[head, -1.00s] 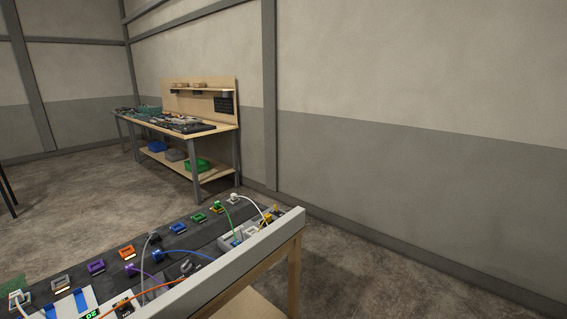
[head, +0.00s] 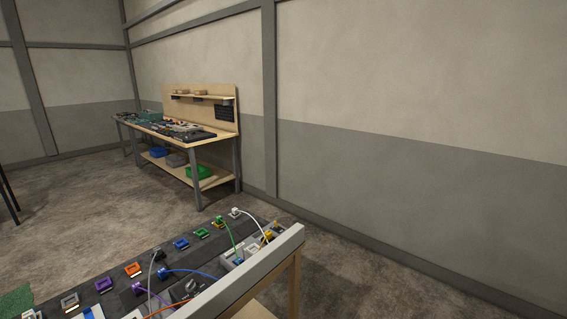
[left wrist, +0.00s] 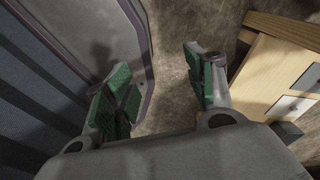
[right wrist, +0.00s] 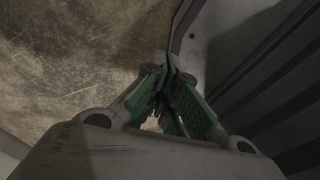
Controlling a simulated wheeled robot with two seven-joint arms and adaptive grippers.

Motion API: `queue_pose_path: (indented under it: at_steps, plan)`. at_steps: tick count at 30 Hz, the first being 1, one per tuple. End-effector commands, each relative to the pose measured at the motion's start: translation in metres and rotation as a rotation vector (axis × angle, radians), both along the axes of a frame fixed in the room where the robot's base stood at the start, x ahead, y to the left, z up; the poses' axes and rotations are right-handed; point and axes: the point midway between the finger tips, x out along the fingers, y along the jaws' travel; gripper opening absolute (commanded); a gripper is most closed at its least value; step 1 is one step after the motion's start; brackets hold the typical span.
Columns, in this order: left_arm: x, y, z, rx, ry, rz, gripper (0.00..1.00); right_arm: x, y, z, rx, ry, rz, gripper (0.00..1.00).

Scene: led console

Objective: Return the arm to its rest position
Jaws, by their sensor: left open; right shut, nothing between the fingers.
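No arm or gripper of mine shows in the head view. In the left wrist view my left gripper (left wrist: 163,95) has its green-padded fingers wide apart, with nothing between them. Bare floor lies beyond the fingertips. In the right wrist view my right gripper (right wrist: 172,85) has its green-padded fingers together, with nothing held. It points down past a grey body panel toward the floor. The console (head: 268,262) stands at the lower left of the head view, with coloured sockets and several cables on it.
A wooden workbench (head: 225,152) with a pegboard back and bins stands against the far wall. Wooden furniture (left wrist: 262,75) shows at the right of the left wrist view, apart from the left gripper. Floor (head: 380,265) to the right of the console is clear.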

Motion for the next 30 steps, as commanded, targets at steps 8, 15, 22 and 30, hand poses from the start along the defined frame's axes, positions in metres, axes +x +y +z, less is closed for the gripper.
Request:
queue_pose_path:
  at_steps: [8,15,22,30]
  plan:
    - [-0.006,-0.012,0.035,-0.012,0.007,0.001,0.55,0.0,0.018,0.035,0.019,0.0,0.0,0.0]
    - [-0.01,-0.022,0.058,-0.023,0.012,0.002,0.55,0.0,0.019,0.059,0.02,0.0,0.0,0.0]
    - [-0.013,-0.027,0.069,-0.029,0.015,0.002,0.55,-0.002,0.03,0.069,0.032,0.004,-0.002,0.0]
    - [-0.013,-0.028,0.069,-0.03,0.016,0.003,0.55,-0.006,0.042,0.069,0.044,0.008,-0.002,0.0]
